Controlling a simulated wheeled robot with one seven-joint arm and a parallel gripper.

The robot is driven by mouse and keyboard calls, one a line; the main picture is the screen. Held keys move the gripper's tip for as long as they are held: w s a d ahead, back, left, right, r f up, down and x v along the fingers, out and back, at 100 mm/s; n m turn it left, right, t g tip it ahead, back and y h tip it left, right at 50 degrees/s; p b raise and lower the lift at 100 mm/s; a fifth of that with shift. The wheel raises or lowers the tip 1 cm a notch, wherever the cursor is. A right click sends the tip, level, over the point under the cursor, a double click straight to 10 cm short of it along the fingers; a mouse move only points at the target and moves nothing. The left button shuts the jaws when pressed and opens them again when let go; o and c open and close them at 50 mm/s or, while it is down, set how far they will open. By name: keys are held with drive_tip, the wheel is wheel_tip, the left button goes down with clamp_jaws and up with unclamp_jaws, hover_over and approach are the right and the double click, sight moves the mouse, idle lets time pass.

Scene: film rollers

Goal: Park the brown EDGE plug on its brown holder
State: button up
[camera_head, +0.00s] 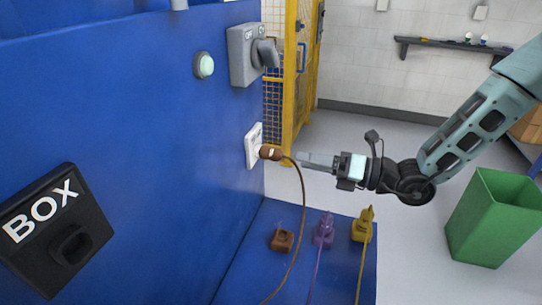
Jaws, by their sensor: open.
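The brown plug (270,153) sits at the white socket (253,146) on the right end of the blue wall panel. Its brown cord (303,210) hangs down to the blue ledge. The brown holder (282,240) stands empty on the ledge, left of the other holders. My gripper (304,160) is to the right of the plug, level with it and pointing left at it. It is open and empty, with its fingertips close to the plug. Any label on the plug is too small to read.
A purple plug (325,227) and a yellow plug (364,221) stand on their holders, with cords trailing forward. A grey switch box (247,55), a pale round button (204,65) and a black BOX unit (57,224) are on the panel. A green bin (492,217) stands right.

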drive_tip(key=v, duration=0.8)
drive_tip(key=shift+b, duration=0.3)
drive_tip(key=shift+c, duration=0.3)
